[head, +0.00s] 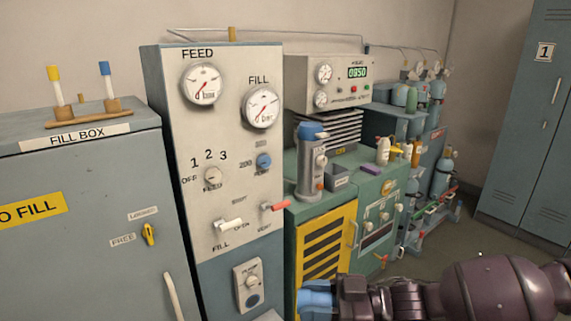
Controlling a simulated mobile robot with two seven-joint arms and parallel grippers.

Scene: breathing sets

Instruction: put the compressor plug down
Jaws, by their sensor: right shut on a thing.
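My right gripper (340,298) comes in from the lower right, dark and low in front of the green compressor cabinet. It is shut on a light blue piece (315,296), which looks like the compressor plug. The fingers cover part of the piece, and it is held in the air in front of the yellow grille (325,246). I cannot tell its full shape. My left gripper is out of view.
The panel (222,130) with FEED and FILL gauges stands left of the gripper. The fill box (85,210) is at far left, with a wooden holder (88,113) on top. A blue-topped grey device (311,165) and small bottles stand on the green cabinet (355,180). Floor shows at right.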

